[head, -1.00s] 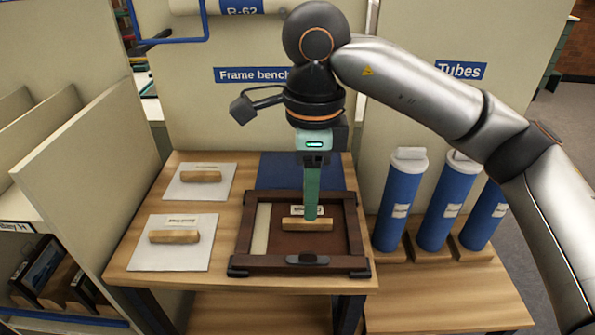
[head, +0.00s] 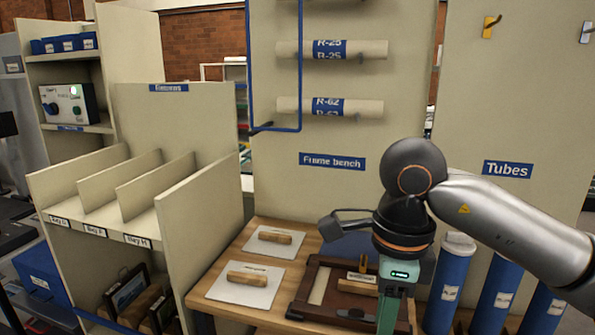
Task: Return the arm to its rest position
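My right arm comes in from the right. Its gripper (head: 388,315) points down in front of the right part of the frame bench, its teal fingers seen edge-on, so their opening does not show. A dark wooden frame (head: 310,290) lies on the bench beside and behind the gripper. A wooden block handle (head: 357,287) with a small label rests inside it, left of the fingers and apart from them in the picture. The gripper and arm hide the frame's right side. My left gripper is not in view.
Two white panels with wooden handles (head: 273,237) (head: 246,279) lie on the bench (head: 225,308). A divided shelf (head: 200,215) stands left, with framed pictures (head: 128,290) below. Blue tubes (head: 447,285) stand at the right. Rolled tubes (head: 330,107) hang on the back wall.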

